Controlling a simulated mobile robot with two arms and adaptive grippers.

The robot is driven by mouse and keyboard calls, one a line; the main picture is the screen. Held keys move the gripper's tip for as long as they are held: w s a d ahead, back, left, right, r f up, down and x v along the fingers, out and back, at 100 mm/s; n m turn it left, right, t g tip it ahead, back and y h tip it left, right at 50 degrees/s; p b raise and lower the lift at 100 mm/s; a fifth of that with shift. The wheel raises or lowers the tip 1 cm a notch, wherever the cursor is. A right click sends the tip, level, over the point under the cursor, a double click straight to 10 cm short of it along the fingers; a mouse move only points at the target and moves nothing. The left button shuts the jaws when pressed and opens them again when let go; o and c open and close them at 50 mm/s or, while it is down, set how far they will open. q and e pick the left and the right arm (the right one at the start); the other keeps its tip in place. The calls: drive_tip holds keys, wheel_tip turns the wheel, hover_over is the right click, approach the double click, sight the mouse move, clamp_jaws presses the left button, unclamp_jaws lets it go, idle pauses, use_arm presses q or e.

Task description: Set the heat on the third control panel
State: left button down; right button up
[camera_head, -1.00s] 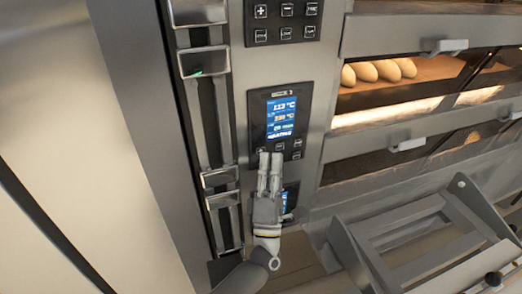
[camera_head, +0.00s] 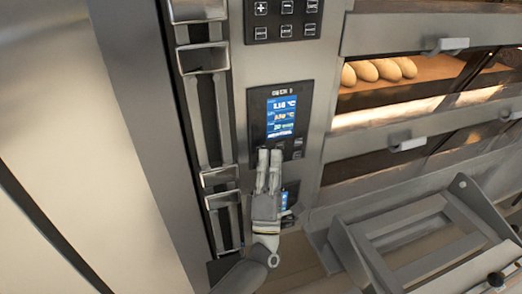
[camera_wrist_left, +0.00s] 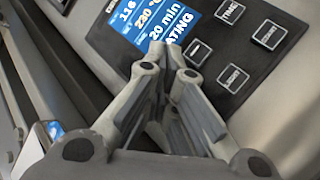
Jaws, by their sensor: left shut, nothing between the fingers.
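A black control panel (camera_head: 298,97) with a lit blue screen (camera_head: 281,117) is on the steel oven front. In the left wrist view its screen (camera_wrist_left: 150,17) reads 116, 230 °C and 20 min, with a status line partly covered. Buttons beside the screen include TIME (camera_wrist_left: 230,12), a minus button (camera_wrist_left: 198,53) and a lower button (camera_wrist_left: 233,79). My left gripper (camera_head: 270,151) is shut and empty, its fingertips at the panel's lower left. In the wrist view the fingertips (camera_wrist_left: 166,50) overlap the screen's lower edge and hide the button area there. I cannot tell whether they touch.
Another panel (camera_head: 286,18) is above, and a lower one (camera_head: 288,200) is partly hidden behind my gripper. Metal handles (camera_head: 202,58) run down the left. Oven decks with loaves (camera_head: 380,70) are at right, above a grey metal frame (camera_head: 420,235).

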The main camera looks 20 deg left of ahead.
use_arm(q)
drive_tip(key=shift+w+a, duration=0.2)
drive_tip(key=shift+w, duration=0.15)
idle(0.5)
drive_tip(key=shift+s, duration=0.1)
drive_tip(key=shift+s+d, duration=0.4)
drive_tip(key=shift+s, duration=0.2)
drive_tip(key=shift+s+d, duration=0.7)
drive_tip(key=shift+s, duration=0.35)
drive_tip(key=shift+s+d, duration=0.7)
drive_tip(key=shift+s, duration=0.3)
